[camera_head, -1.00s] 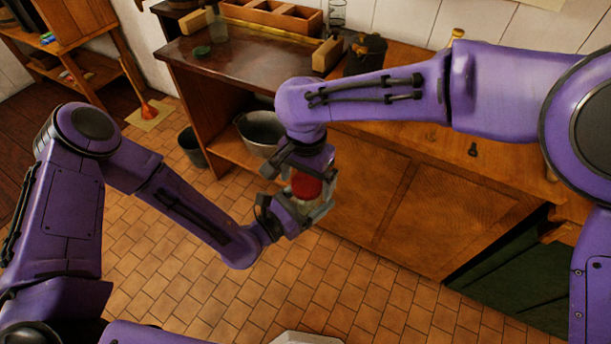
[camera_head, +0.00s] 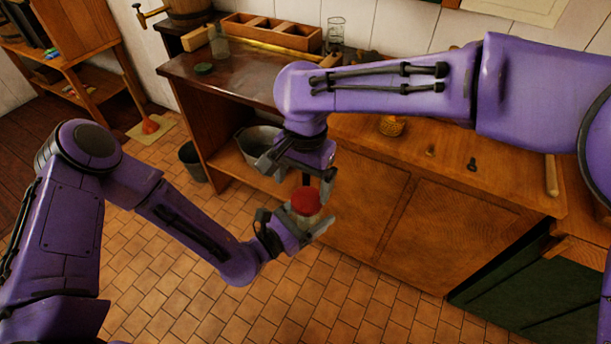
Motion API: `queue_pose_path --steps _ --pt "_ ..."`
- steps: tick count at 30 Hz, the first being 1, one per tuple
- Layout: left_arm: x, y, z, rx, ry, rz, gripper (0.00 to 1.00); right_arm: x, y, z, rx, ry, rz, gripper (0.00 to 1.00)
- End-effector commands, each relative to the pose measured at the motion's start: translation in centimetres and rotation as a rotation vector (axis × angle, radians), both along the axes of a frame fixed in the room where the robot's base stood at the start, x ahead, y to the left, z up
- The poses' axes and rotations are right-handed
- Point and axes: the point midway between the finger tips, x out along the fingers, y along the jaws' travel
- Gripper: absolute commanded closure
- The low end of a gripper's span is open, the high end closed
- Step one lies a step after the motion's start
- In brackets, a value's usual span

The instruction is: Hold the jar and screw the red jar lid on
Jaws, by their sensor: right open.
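The red jar lid (camera_head: 306,200) sits on top of the jar (camera_head: 309,221), which shows only in part as a pale glassy body below it. I cannot tell how tightly the lid is seated. My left gripper (camera_head: 300,230) is shut on the jar and holds it in the air in front of the counter, roughly upright. My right gripper (camera_head: 297,178) is just above the lid, pointing down, with its fingers spread apart and empty. The fingers hide little of the lid, but the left gripper hides much of the jar.
The wooden counter (camera_head: 500,185) is close behind the grippers. It bears a rolling pin (camera_head: 551,175), an amber object (camera_head: 392,126), a divided wooden box (camera_head: 270,32) and a glass bottle (camera_head: 218,45). A metal pot (camera_head: 250,142) stands on the shelf below. The tiled floor in front is clear.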

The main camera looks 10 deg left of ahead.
Motion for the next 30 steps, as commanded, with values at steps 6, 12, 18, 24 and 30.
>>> queue_pose_path --steps 6,12,18,24,30 --pt "0.0 0.0 0.1 -0.001 -0.001 0.000 1.00 0.0 0.2 0.8 0.028 -0.022 0.579 0.07" --pt "0.0 0.0 0.1 -0.001 -0.001 0.000 1.00 0.1 0.2 1.4 0.045 -0.053 1.237 0.07" --pt "0.0 0.0 0.1 -0.001 -0.001 0.000 1.00 0.2 0.1 2.0 0.057 -0.085 1.890 0.07" --pt "0.0 0.0 0.1 -0.001 -0.001 0.000 1.00 0.3 0.0 2.4 0.058 -0.107 2.541 0.07" --pt "0.0 0.0 0.1 -0.001 -0.001 0.000 1.00 0.5 -0.2 2.8 -0.054 0.106 -3.087 0.07"
